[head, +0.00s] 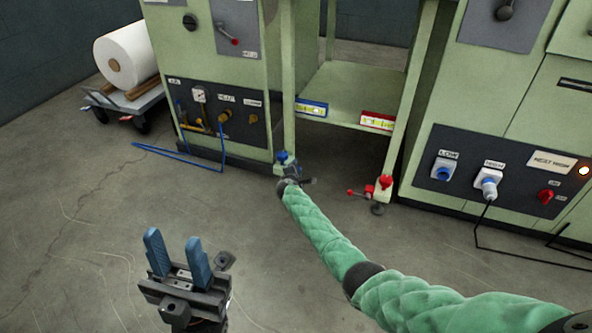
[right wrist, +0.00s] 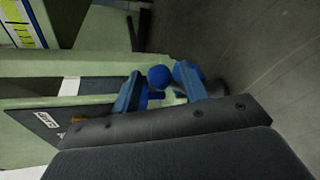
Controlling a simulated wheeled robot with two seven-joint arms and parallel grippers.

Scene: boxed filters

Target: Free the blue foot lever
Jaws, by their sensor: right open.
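The blue foot lever (head: 282,157) is at the foot of the near left leg of the green frame, low to the floor. Its round blue knob (right wrist: 158,77) shows in the right wrist view. My right gripper (right wrist: 156,84) is open there, one blue finger on either side of the knob. I cannot tell whether the fingers touch it. In the head view my right wrist partly covers the lever's foot. My left gripper (head: 174,248) is open and empty above the bare floor at lower left, well away from the lever.
A red foot lever (head: 370,189) is on the frame's right leg. Blue and red spirit levels (head: 312,108) (head: 377,121) are on the frame. A blue hose (head: 180,160) lies on the floor at left, near a cart with a white roll (head: 126,58). A black cable (head: 478,232) runs at right.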

